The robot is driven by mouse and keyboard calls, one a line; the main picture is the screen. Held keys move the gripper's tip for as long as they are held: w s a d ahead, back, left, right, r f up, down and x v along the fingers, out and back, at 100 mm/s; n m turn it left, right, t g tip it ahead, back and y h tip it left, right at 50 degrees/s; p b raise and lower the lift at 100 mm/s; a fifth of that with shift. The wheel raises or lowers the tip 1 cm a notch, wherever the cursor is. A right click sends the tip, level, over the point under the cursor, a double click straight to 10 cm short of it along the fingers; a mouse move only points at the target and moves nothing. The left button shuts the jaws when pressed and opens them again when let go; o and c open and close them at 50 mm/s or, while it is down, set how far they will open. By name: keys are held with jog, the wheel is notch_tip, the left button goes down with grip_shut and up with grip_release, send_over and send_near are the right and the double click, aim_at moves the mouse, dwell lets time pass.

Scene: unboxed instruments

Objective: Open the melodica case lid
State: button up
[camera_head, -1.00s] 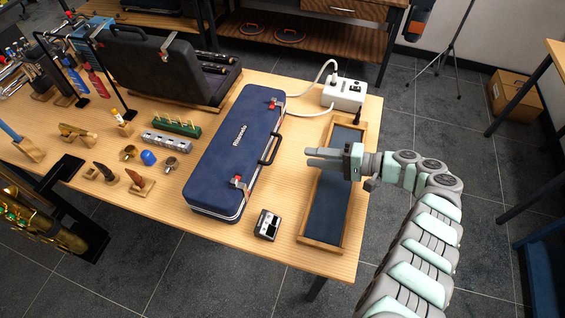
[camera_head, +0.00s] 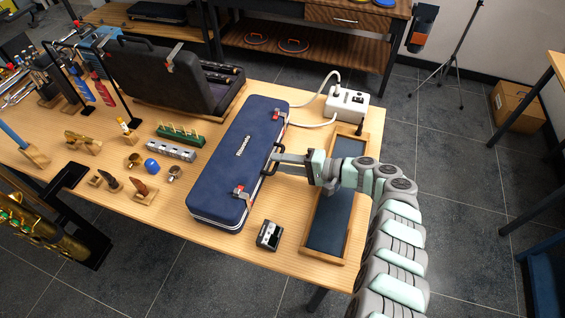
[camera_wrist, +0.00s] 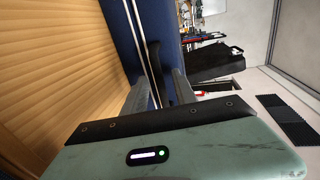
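The melodica case (camera_head: 232,165) is a long dark blue box lying on the wooden table, with its lid down. It has white lettering, two red-and-silver latches (camera_head: 279,114) (camera_head: 241,192) and a black handle (camera_head: 269,163) on its right side. My gripper (camera_head: 277,158) reaches in from the right, with its fingertips at the handle. In the wrist view, the fingers (camera_wrist: 160,84) stand apart on either side of the dark handle (camera_wrist: 154,65), beside the case's blue side and pale seam (camera_wrist: 143,40). I cannot tell whether either finger touches the handle.
A wooden tray (camera_head: 320,246) with a dark lining lies under my arm. A small black-and-white device (camera_head: 269,235) sits in front of the case, and a white power box (camera_head: 346,103) behind. An open black case (camera_head: 150,72) and small instrument parts stand to the left.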

grip_shut()
dwell(1.4)
